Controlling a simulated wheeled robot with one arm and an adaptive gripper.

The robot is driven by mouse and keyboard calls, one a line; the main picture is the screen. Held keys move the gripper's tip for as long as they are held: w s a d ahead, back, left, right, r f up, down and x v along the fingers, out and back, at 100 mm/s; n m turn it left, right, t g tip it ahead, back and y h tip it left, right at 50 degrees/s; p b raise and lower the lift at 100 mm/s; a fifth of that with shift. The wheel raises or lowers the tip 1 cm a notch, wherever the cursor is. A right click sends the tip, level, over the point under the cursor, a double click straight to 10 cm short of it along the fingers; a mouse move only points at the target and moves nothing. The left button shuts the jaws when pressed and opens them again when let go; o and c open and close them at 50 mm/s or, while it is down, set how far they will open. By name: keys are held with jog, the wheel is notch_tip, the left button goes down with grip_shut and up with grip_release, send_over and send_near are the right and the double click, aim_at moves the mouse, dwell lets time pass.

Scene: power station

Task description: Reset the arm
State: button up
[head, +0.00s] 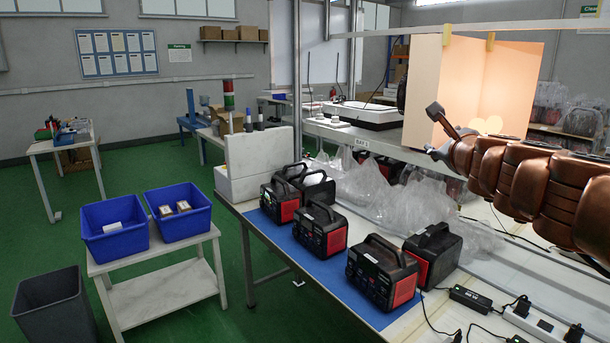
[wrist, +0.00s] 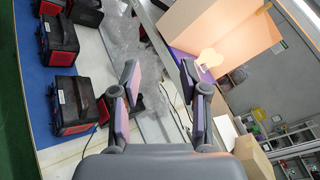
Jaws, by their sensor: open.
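My arm, copper-brown and segmented, reaches in from the right edge of the head view. My gripper (head: 440,128) is at its left end, raised above the workbench and in front of a lit cream-coloured panel box. In the wrist view my gripper (wrist: 159,75) shows two fingers spread apart, with nothing between them. The fingers are clear of the power stations (head: 320,231) on the bench.
Several black-and-red power stations stand on a blue mat (head: 290,255). Plastic wrap (head: 350,185) lies behind them. A charger (head: 470,299) and power strip (head: 535,322) lie at front right. Blue bins (head: 113,245) stand on a side table. The panel box (head: 480,85) is close behind my gripper.

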jog(key=s+a+f+n+g+y, duration=0.1)
jog(key=s+a+n+y, duration=0.2)
jog(key=a+n+y, duration=0.55)
jog(key=s+a+f+n+g, duration=0.6)
jog(key=s+a+f+n, duration=0.5)
jog(key=a, duration=0.4)
jog(key=s+d+f+n+g+h, duration=0.25)
jog(key=s+f+n+g, duration=0.35)
jog(key=s+f, duration=0.85)
jog(key=s+d+f+n+g+h, duration=0.1)
jog(key=s+d+f+g, duration=0.1)
jog(key=s, duration=0.3)
jog(key=s+d+f+g+h, duration=0.2)
jog(key=s+d, duration=0.2)
jog(key=s, duration=0.1)
jog(key=s+d+f+n+g+h+p, duration=0.1)
jog(key=s+d+f, duration=0.2)
jog(key=s, duration=0.2)
jog(key=shift+s+n+g+h, duration=0.15)
jog(key=shift+n+g+h, duration=0.15)
jog(key=shift+n+g, duration=0.1)
jog(key=shift+a, duration=0.1)
